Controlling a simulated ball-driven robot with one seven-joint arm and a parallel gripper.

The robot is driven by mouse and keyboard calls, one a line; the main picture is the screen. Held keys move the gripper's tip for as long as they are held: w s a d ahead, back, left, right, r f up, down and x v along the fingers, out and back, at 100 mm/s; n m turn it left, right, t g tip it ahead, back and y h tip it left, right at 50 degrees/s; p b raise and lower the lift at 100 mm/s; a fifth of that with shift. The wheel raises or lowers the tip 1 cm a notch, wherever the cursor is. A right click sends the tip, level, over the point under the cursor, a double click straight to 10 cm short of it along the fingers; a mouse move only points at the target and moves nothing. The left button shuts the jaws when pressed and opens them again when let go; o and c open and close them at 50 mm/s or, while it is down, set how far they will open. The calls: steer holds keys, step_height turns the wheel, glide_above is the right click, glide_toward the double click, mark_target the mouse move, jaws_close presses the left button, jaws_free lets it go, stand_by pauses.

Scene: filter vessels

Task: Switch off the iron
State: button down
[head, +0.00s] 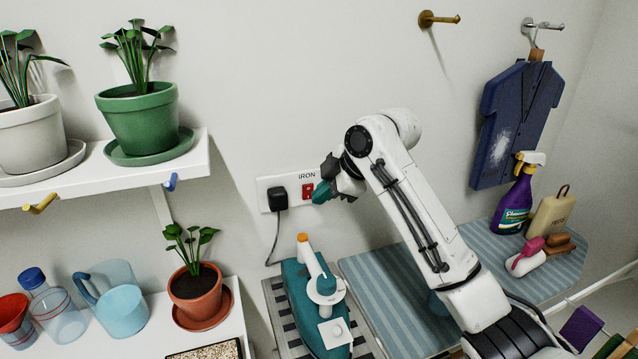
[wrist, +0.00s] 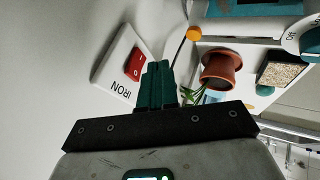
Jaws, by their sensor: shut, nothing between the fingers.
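The wall socket plate (head: 291,178) is white and marked IRON. Its red rocker switch (head: 307,190) shows at the plate's right end; the wrist view shows the rocker too (wrist: 133,66). A black plug (head: 279,197) sits in the plate's left part, its cord hanging down. My gripper (head: 320,193) has teal fingers, shut and empty, just right of the rocker in the head view. In the wrist view the fingertips (wrist: 158,66) are close beside the rocker; I cannot tell whether they touch it. The teal and white iron (head: 327,307) stands below on a striped rest.
A blue striped ironing board (head: 385,285) lies under my arm. A shelf (head: 110,172) with potted plants and hooks is at left. A potted plant (head: 195,287), jug and bottles stand lower left. A spray bottle (head: 514,195) and hanging blue shirt (head: 514,120) are at right.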

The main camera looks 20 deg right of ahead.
mark_target(308, 187)
steer(key=shift+w+r, duration=0.15)
steer(key=shift+w, duration=1)
steer(key=shift+w+r+p, duration=0.1)
steer(key=shift+w+p, duration=0.25)
steer(key=shift+r, duration=0.2)
steer(key=shift+r+p, duration=0.75)
steer(key=shift+f, duration=0.1)
